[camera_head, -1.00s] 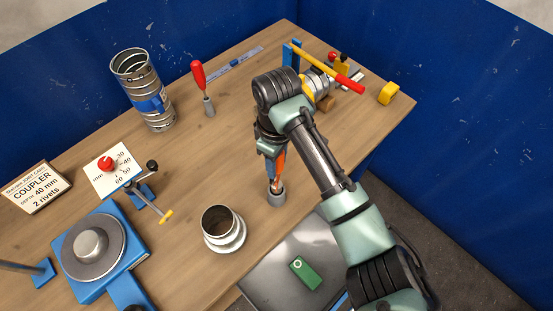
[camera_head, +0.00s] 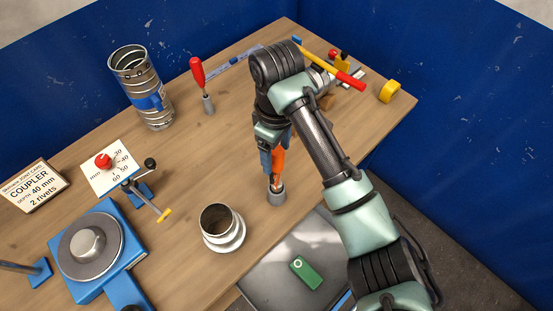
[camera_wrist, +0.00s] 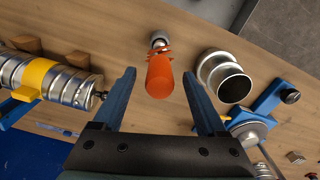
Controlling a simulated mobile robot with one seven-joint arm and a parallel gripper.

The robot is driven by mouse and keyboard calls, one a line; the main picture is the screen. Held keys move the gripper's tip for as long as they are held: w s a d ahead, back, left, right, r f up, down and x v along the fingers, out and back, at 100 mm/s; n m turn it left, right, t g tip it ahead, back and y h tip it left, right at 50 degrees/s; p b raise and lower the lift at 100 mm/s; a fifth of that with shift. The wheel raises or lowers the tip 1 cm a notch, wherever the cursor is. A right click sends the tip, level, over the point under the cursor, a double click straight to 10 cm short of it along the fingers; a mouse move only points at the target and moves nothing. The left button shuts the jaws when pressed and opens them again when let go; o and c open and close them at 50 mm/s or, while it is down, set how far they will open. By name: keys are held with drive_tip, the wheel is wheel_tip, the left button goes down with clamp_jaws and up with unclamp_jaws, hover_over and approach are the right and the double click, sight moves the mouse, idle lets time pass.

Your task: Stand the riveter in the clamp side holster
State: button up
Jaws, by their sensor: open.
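The orange-handled riveter (camera_head: 278,166) stands about upright in a grey holster cup (camera_head: 276,196) near the table's front edge. In the wrist view the riveter (camera_wrist: 160,78) points toward the camera, with the holster (camera_wrist: 158,38) partly hidden behind it. My gripper (camera_head: 270,152) is over the riveter's top. Its blue fingers (camera_wrist: 159,73) are open in the wrist view, one on each side of the handle, with a visible gap to each. Whether the handle top still lies between the fingertips is hard to tell.
A metal collar (camera_head: 221,226) stands left of the holster. A red-handled tool (camera_head: 198,75) stands in another grey cup behind. A banded duct (camera_head: 145,90), a blue turntable device (camera_head: 92,250) and a coupler card (camera_head: 34,188) are at left. A grey tray with a green block (camera_head: 305,272) is in front.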

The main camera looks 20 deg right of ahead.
wheel_tip(320, 180, up, 9)
drive_tip(key=shift+r+p, duration=0.1)
drive_tip(key=shift+p, duration=1.05)
